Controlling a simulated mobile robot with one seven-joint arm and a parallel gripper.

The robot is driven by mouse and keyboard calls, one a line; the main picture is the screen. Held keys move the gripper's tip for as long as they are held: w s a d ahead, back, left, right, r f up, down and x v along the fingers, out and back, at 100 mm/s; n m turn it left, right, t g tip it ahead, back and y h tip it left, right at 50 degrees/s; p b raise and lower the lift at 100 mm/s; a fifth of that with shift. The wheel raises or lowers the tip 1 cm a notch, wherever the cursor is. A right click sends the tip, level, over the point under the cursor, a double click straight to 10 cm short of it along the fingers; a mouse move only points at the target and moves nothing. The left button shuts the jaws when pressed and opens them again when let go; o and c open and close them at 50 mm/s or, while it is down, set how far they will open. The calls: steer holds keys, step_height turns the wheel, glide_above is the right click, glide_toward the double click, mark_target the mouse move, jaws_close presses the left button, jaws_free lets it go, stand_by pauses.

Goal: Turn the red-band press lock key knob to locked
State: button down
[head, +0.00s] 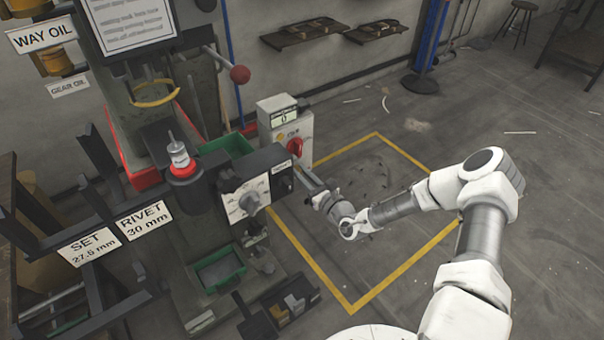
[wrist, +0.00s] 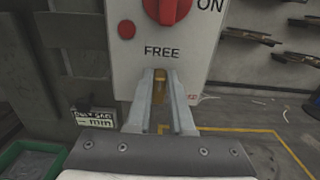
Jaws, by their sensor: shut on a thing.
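The press with red edging (head: 147,178) stands at left in the head view. A pale switch box (head: 272,108) on its right side carries a red rotary knob (head: 295,146). In the wrist view this red knob (wrist: 172,8) is at the top, cut off by the frame. Below it is the word FREE, and beneath that a small brass key knob (wrist: 160,90) sits between my fingers. My gripper (wrist: 160,77) is shut on it, pointing at the box face. The fingers hide most of the key knob. My gripper (head: 306,175) is just below the box in the head view.
A grey panel with a dial (head: 248,200) is left of my gripper. A red button (wrist: 126,29) is on the box face. A green-lined bin (head: 220,271) is lower on the press. Open floor inside a yellow line (head: 400,272) lies to the right.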

steer(key=shift+m+p, duration=0.3)
steer(key=shift+p, duration=0.05)
steer(key=m+p, duration=0.1)
steer(key=m, duration=0.1)
steer(key=m+p, duration=0.1)
steer(key=m, duration=0.1)
steer(key=m+p, duration=0.2)
steer(key=m, duration=0.1)
steer(key=shift+w+d+f, duration=0.1)
steer(key=shift+w+d, duration=0.15)
steer(key=shift+d, duration=0.15)
steer(key=m, duration=0.3)
steer(key=f+m, duration=0.1)
steer(key=m, duration=0.6)
steer(key=shift+w+d+f, duration=0.15)
steer(key=shift+d+f, duration=0.05)
steer(key=shift+m, duration=0.3)
steer(key=c, duration=0.8)
jaws_free()
steer(key=shift+d, duration=0.1)
